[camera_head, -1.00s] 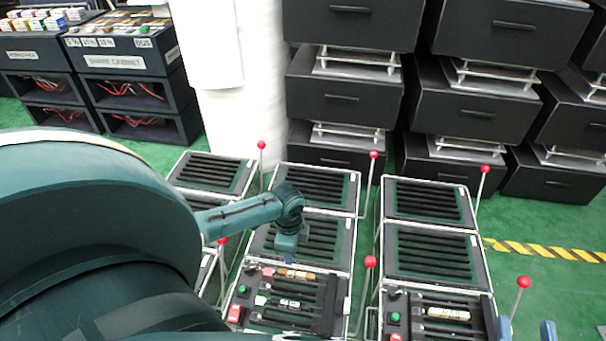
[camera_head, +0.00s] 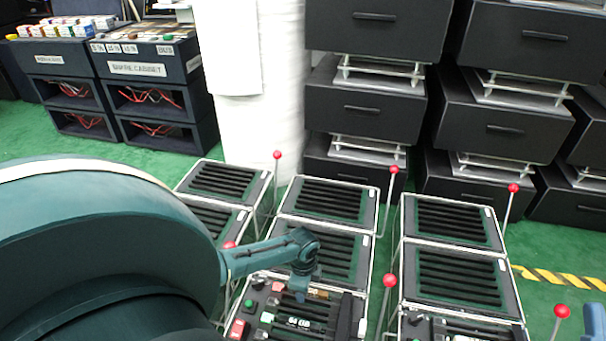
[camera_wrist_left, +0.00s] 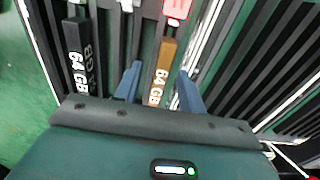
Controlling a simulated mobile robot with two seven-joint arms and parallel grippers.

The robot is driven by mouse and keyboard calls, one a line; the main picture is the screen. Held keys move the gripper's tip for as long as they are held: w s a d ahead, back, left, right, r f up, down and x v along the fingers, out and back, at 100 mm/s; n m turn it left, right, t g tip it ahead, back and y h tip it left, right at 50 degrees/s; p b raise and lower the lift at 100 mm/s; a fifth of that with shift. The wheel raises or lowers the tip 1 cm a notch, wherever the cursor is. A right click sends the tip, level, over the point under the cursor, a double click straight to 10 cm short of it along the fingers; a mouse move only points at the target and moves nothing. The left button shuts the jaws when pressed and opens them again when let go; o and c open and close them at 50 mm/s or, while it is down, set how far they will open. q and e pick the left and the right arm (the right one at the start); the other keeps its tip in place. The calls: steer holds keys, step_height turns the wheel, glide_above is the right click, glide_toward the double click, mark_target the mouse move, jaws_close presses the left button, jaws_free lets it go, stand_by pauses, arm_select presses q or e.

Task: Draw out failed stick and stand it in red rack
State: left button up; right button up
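An orange-brown stick (camera_wrist_left: 163,72) marked 64 GB lies in a slot in the left wrist view, with a red light (camera_wrist_left: 177,8) at its far end. In the head view its brown end (camera_head: 320,294) shows beside my left gripper (camera_head: 302,290). In the left wrist view my left gripper (camera_wrist_left: 160,88) is open, one blue finger on each side of the stick, with gaps visible. Only a blue piece of my right gripper (camera_head: 595,320) shows at the right edge. I cannot identify a red rack.
Slotted trays stand in rows, with red-knobbed levers (camera_head: 390,281) beside them. A green button (camera_head: 248,303) and a red button (camera_head: 238,329) sit at the tray's left. Black drawer units (camera_head: 375,75) and a white column (camera_head: 270,110) stand behind. Green floor is open at right.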

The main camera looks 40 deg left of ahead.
arm_select(q)
jaws_close()
stand_by(0.8)
